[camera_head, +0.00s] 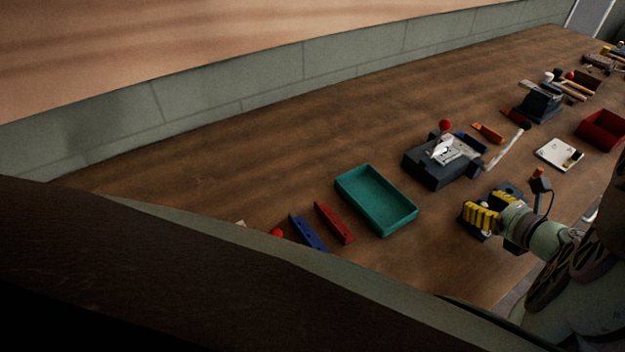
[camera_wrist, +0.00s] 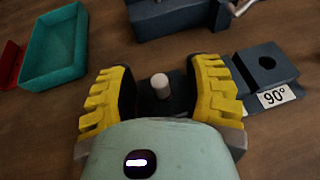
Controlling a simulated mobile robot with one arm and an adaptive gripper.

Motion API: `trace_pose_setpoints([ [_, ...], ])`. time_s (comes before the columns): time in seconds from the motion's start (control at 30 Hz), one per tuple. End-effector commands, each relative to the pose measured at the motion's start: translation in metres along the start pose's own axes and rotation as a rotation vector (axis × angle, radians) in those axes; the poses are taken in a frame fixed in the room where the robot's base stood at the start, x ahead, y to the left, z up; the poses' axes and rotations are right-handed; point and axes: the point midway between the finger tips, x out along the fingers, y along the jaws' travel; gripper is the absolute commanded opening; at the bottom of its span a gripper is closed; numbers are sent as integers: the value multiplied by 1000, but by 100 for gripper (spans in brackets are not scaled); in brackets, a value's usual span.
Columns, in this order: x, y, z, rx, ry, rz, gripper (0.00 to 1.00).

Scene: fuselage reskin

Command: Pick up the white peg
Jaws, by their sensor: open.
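The white peg (camera_wrist: 160,85) is a short, light cylinder between the two yellow fingers of my gripper (camera_wrist: 161,87) in the wrist view. It stands out of a dark block (camera_wrist: 148,106). A gap shows on each side of it, so the fingers do not touch it. In the head view my gripper (camera_head: 479,217) is at the right part of the bench, over dark blocks.
A dark block with a round hole (camera_wrist: 266,66) and a "90°" label (camera_wrist: 276,97) sits right of my gripper. A teal tray (camera_head: 375,202) lies to the left. A dark fixture (camera_head: 437,170) stands behind. Red and blue bars (camera_head: 334,223) lie left of the tray.

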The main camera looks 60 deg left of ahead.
Motion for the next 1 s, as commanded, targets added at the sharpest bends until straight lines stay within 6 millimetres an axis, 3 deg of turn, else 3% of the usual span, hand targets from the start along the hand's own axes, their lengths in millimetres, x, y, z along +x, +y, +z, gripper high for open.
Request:
trace_pose_setpoints([
  [0.07, 1, 1, 0, -2, 0, 4, 50],
  [0.1, 1, 1, 0, -2, 0, 4, 55],
  [0.63, 0, 1, 0, -1, 0, 2, 0],
  [1.0, 0, 0, 0, 0, 0, 1, 0],
])
